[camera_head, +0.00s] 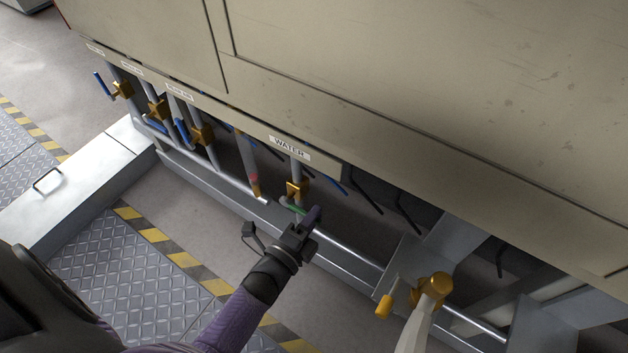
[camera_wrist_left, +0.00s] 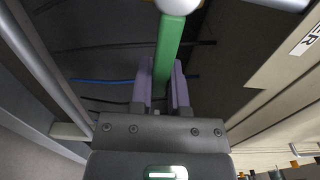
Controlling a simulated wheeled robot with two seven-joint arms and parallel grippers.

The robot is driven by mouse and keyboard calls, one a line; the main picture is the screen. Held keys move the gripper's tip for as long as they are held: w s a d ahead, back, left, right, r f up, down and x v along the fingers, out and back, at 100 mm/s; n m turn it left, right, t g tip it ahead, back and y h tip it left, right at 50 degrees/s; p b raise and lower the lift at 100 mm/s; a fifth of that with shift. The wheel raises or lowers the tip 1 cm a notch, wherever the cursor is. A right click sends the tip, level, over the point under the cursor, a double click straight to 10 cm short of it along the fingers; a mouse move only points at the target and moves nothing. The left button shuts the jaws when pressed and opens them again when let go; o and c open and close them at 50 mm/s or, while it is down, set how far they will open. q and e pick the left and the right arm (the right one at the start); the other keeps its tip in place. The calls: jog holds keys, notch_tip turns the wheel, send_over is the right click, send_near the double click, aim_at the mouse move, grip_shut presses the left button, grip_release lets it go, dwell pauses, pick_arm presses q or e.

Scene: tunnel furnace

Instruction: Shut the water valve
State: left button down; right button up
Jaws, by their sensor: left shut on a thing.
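The water valve is a brass body (camera_head: 296,189) on a vertical pipe, under a label reading WATER (camera_head: 289,148). Its green lever (camera_head: 292,206) shows beside my left gripper (camera_head: 300,217) in the head view. In the left wrist view the green lever (camera_wrist_left: 167,50) runs down between the two purple fingers of my left gripper (camera_wrist_left: 166,90), which is shut on it. The lever's upper end meets a pale round part at the top of that view. The brass body is not clearly seen there. My right gripper is not in view.
Several brass valves with blue levers (camera_head: 201,133) stand to the left. A beige furnace housing (camera_head: 400,80) overhangs the pipes. A metal rail (camera_head: 345,251) runs below. A brass fitting (camera_head: 435,285) is at lower right. Striped floor edging (camera_head: 165,245) lies left.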

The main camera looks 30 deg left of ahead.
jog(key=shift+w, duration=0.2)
pick_arm(q)
jog(key=c, duration=0.6)
grip_release()
jog(key=shift+f, duration=0.1)
